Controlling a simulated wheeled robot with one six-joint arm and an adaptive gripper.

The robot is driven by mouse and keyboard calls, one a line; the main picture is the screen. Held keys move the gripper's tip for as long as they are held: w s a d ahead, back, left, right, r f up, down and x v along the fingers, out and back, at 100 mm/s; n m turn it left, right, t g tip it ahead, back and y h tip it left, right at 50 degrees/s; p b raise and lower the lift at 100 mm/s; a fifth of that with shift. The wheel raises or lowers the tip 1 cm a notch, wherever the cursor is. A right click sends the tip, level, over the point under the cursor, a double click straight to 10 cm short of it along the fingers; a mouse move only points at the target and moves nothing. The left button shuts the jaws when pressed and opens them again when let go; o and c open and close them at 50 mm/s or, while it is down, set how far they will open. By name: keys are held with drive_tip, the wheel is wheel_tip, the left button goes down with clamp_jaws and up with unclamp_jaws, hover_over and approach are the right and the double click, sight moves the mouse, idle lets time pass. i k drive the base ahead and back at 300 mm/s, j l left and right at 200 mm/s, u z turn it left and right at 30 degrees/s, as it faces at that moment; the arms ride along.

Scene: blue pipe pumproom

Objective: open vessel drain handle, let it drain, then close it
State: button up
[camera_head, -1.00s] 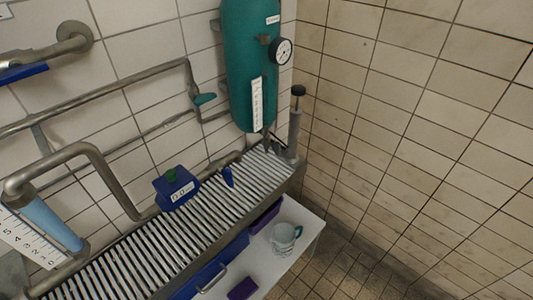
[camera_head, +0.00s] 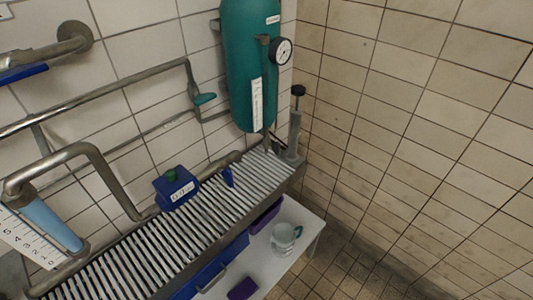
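A small teal lever handle (camera_head: 205,99) sits on the wall pipe left of the vessel. A small blue handle (camera_head: 228,177) stands on a pipe at the back of the rack, below the vessel. I cannot tell which of these is the drain handle. My gripper is not in view.
A slatted metal rack (camera_head: 215,205) runs along the wall. A blue box with a green knob (camera_head: 176,187) and a hand pump (camera_head: 296,124) stand along it. A cup (camera_head: 284,238) sits on the white shelf (camera_head: 262,262) below. The tiled floor at right is clear.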

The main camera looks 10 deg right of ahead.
sight(275, 145)
drive_tip(key=i+l, duration=0.15)
drive_tip(key=l, duration=0.2)
drive_tip(key=i+l, duration=0.15)
drive_tip(key=l, duration=0.25)
drive_tip(key=i+l, duration=0.15)
drive_tip(key=l, duration=0.2)
drive_tip(key=i+l, duration=0.15)
drive_tip(key=l, duration=0.2)
drive_tip(key=u, duration=0.05)
